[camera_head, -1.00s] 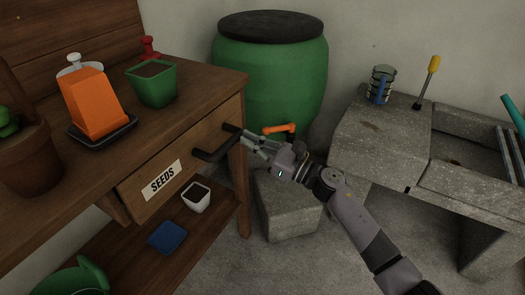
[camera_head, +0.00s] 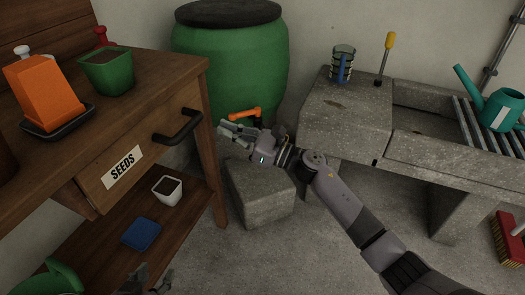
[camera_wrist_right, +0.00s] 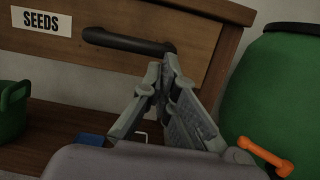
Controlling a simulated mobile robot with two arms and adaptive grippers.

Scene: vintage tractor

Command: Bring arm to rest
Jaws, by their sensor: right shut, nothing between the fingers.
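My right arm comes in from the lower right in the head view. Its gripper (camera_head: 226,129) is shut and empty, just right of the black handle (camera_head: 178,127) of the drawer marked SEEDS (camera_head: 130,160) and apart from it. In the right wrist view the two fingers of the gripper (camera_wrist_right: 162,72) meet at their tips, below the black handle (camera_wrist_right: 128,42). Part of my left gripper (camera_head: 146,280) shows at the bottom edge of the head view; its fingers are too cut off and dark to judge.
A green barrel (camera_head: 232,70) with an orange tap (camera_head: 247,115) stands behind the right gripper, above a concrete block (camera_head: 260,190). A concrete sink (camera_head: 345,115) is at the right. The wooden bench (camera_head: 60,140) holds pots at the left. Bare floor (camera_head: 310,250) lies in front.

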